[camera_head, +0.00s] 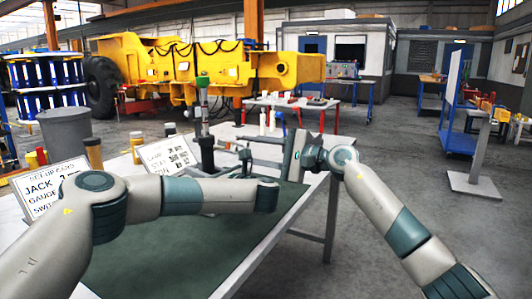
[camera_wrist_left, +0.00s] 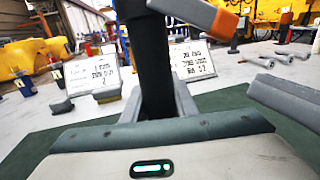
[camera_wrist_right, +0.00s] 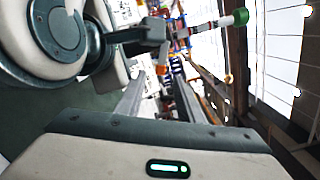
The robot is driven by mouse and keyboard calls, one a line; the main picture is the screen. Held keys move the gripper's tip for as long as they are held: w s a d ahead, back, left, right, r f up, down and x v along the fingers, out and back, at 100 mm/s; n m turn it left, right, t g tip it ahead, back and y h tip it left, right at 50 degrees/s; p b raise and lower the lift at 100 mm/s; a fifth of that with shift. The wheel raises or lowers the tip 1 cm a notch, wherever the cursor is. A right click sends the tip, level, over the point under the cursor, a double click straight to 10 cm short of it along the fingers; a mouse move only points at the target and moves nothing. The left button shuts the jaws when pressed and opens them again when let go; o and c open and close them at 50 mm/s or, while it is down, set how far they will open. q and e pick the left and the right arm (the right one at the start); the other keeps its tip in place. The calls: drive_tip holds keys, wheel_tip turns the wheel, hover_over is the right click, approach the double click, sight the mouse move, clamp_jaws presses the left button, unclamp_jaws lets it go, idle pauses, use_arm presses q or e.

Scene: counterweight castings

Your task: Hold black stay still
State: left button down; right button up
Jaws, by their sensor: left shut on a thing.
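The black stay (camera_head: 207,152) stands upright beyond the far part of the dark green mat, near the signs. In the left wrist view the black stay (camera_wrist_left: 148,65) rises between the grey fingers of my left gripper (camera_wrist_left: 158,95), which is shut on it. Its foot is hidden behind the hand.
The near green mat (camera_head: 190,250) is clear. A yellow machine (camera_head: 200,65) stands beyond. Grey rods (camera_wrist_left: 290,55) lie on the pale tabletop in the left wrist view.

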drive_tip(key=shift+v, duration=2.05)
